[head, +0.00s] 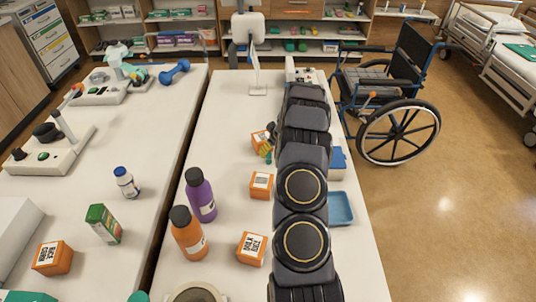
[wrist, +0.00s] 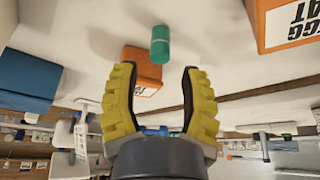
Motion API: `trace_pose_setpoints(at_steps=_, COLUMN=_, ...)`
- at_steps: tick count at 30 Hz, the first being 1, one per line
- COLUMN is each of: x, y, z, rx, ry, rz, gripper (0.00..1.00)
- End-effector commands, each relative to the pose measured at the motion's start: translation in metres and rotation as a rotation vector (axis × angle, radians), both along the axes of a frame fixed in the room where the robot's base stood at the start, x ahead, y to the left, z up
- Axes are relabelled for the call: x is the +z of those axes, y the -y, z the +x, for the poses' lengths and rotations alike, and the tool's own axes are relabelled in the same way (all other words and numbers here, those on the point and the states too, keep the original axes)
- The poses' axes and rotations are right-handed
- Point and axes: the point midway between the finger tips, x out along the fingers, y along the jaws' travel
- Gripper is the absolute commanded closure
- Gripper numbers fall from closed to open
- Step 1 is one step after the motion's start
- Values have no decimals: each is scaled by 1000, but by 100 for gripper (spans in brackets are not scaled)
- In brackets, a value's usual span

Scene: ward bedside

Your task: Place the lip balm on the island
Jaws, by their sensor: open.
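The lip balm looks to be the small green cylinder (wrist: 160,45) in the wrist view, standing out just beyond my fingertips. A small green bit (head: 268,157) beside an orange box in the head view may be the same thing. My gripper (wrist: 160,68) is open, its two yellow fingers apart with nothing held between them. In the head view my arm hides most of the gripper. Two white tables stand side by side, a right one (head: 226,115) under my arm and a left one (head: 160,115); I cannot tell which is the island.
An orange box (wrist: 142,68) sits close to the green cylinder, and another box (wrist: 285,20) is at the upper right. On the right table are purple (head: 200,197) and orange (head: 188,236) bottles and a blue tray (head: 340,208). A narrow gap separates the tables.

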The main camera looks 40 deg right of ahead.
Motion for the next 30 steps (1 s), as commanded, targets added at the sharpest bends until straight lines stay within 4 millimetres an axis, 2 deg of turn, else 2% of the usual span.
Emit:
trace_pose_setpoints(at_steps=3, x=24, y=0, z=-9, rx=-2, ry=5, rz=-3, gripper=56)
trace_pose_setpoints(at_steps=9, x=50, y=-2, z=-22, rx=-3, ry=3, rz=-1, gripper=56)
trace_pose_setpoints(at_steps=17, x=62, y=-2, z=-27, rx=0, ry=2, rz=-2, gripper=56)
trace_pose_setpoints(at_steps=20, x=66, y=-8, z=-24, rx=6, ry=1, rz=3, gripper=56)
trace_pose_setpoints(at_steps=23, x=83, y=-35, z=-16, rx=33, ry=-3, rz=30, gripper=56)
trace_pose_setpoints(at_steps=26, x=114, y=-88, z=-7, rx=78, ry=-21, rz=77, gripper=56)
trace_pose_setpoints(at_steps=30, x=162, y=-180, z=-16, rx=149, ry=-86, rz=145, gripper=56)
